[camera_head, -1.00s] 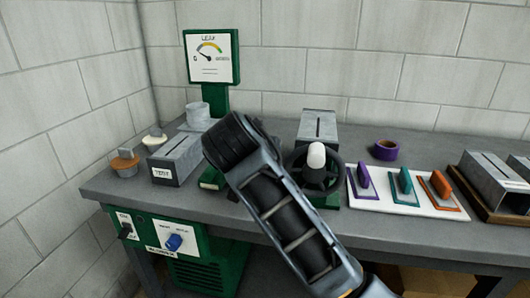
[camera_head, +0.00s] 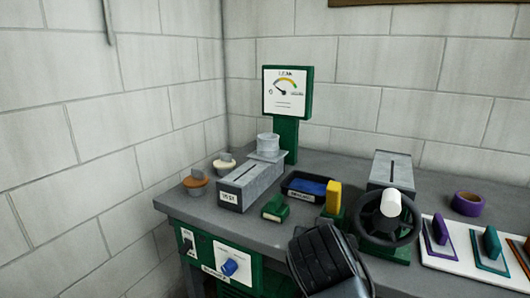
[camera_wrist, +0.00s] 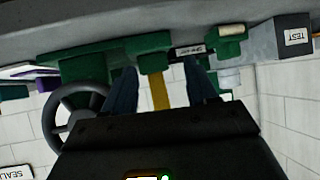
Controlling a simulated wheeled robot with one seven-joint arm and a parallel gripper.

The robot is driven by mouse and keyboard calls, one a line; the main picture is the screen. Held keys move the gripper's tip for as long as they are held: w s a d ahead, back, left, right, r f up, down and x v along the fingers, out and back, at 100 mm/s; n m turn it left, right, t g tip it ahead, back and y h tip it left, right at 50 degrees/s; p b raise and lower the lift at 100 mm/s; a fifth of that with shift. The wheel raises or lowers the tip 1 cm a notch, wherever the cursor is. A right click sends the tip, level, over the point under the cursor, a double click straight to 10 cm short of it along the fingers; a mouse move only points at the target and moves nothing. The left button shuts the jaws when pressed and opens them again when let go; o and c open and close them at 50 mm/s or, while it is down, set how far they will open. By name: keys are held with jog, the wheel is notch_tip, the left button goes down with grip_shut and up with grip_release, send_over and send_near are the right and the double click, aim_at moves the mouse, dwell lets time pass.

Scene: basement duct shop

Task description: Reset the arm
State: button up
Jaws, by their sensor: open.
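My gripper (camera_wrist: 163,84) shows in the wrist view with its two dark fingers spread apart. Nothing is held between them; a yellow block (camera_wrist: 159,92) shows in the gap, beyond the fingers. That view looks upside down, with the bench at the top. In the head view, part of my arm (camera_head: 328,262) is at the bottom centre, in front of the bench edge. My fingertips cannot be made out there.
The grey bench (camera_head: 330,165) holds a TEST box (camera_head: 250,186), a green gauge stand (camera_head: 287,93), a dark tray (camera_head: 306,187), a black handwheel (camera_head: 386,217), purple tape (camera_head: 467,203) and a white tool board (camera_head: 455,258). Block walls stand behind and at left.

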jog(key=s+f+n+y, duration=0.1)
jog(key=s+f, duration=0.4)
jog(key=s, duration=0.3)
jog(key=s+f+n+t+y, duration=0.1)
jog(key=s+f+y, duration=0.1)
jog(key=s+f, duration=0.5)
jog(key=s+f+y, duration=0.1)
jog(key=s+f, duration=0.2)
jog(key=s, duration=0.7)
jog(key=s+d+r+t, duration=0.1)
jog(key=s+d+r, duration=0.1)
jog(key=s, duration=0.5)
jog(key=s+d+r+n+t, duration=0.1)
jog(key=s+d+r, duration=0.2)
jog(key=s+r, duration=0.2)
jog(key=s+d+r+n+t, duration=0.1)
jog(key=s+d+r, duration=0.2)
jog(key=s, duration=0.7)
jog(key=shift+s+r+h, duration=0.4)
jog(key=shift+r, duration=0.3)
